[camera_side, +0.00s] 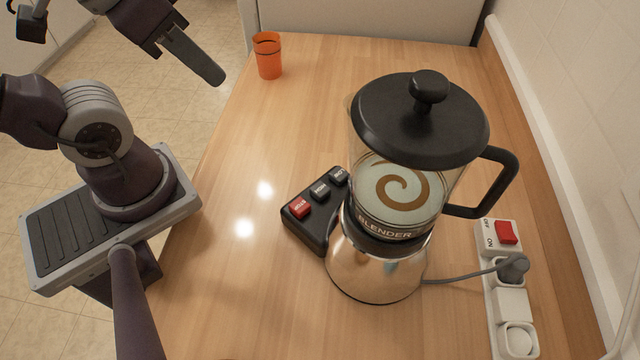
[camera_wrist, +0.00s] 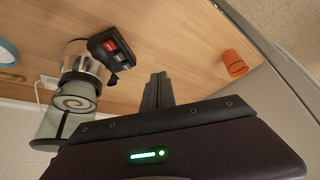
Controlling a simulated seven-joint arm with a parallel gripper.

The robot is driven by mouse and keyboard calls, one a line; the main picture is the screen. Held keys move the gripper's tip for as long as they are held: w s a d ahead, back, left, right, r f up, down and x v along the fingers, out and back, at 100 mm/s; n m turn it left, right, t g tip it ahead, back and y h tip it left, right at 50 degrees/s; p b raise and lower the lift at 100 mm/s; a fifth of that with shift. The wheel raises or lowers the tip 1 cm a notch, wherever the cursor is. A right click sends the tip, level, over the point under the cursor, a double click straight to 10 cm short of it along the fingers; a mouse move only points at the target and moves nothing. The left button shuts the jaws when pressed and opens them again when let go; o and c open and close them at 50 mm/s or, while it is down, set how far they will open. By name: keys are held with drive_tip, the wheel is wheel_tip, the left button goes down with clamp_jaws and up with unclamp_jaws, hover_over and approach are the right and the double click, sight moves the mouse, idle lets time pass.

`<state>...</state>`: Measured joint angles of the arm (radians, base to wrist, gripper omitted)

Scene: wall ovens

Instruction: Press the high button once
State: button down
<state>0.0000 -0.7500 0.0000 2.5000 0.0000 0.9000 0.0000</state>
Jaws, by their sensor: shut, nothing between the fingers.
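A blender (camera_side: 385,190) with a clear jug, black lid and chrome base stands upright on the wooden counter. It also shows in the wrist view (camera_wrist: 77,95). A black button box (camera_side: 315,212) lies left of its base. The box carries a red button (camera_side: 299,207), a dark middle button (camera_side: 320,190) that seems to read HIGH, and a dark button (camera_side: 339,175) that seems to read LOW. The box also shows in the wrist view (camera_wrist: 112,50). My gripper (camera_side: 216,78) is shut and empty, raised at the upper left, well away from the box. It also shows in the wrist view (camera_wrist: 158,77).
An orange cup (camera_side: 268,55) stands at the counter's far left edge. A white power strip (camera_side: 495,275) with a red switch (camera_side: 506,232) lies right of the blender, with the blender's cord plugged in. The wall runs along the right. The counter left of the box is clear.

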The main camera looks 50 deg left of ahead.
drive_tip(key=w+a+r+t+y, duration=0.3)
drive_tip(key=w+a+t, duration=0.15)
drive_tip(key=w, duration=0.55)
drive_tip(key=w+d+r+m+t+h, duration=0.3)
drive_tip(key=w+d+h, duration=0.15)
drive_tip(key=w, duration=0.55)
drive_tip(key=d+f+m+g+h, duration=0.3)
drive_tip(key=d+f+m+h, duration=0.15)
drive_tip(key=d, duration=0.25)
drive_tip(key=s+d+f+m+g+h, duration=0.1)
drive_tip(key=s+d+f+g, duration=0.1)
drive_tip(key=s+g, duration=0.3)
drive_tip(key=s+d+f+m+g+h, duration=0.1)
drive_tip(key=s+d+f+g+h, duration=0.1)
drive_tip(key=s+f+g, duration=0.3)
drive_tip(key=shift+s+f+g, duration=0.2)
drive_tip(key=shift+s+g, duration=0.15)
drive_tip(key=shift+s, duration=0.55)
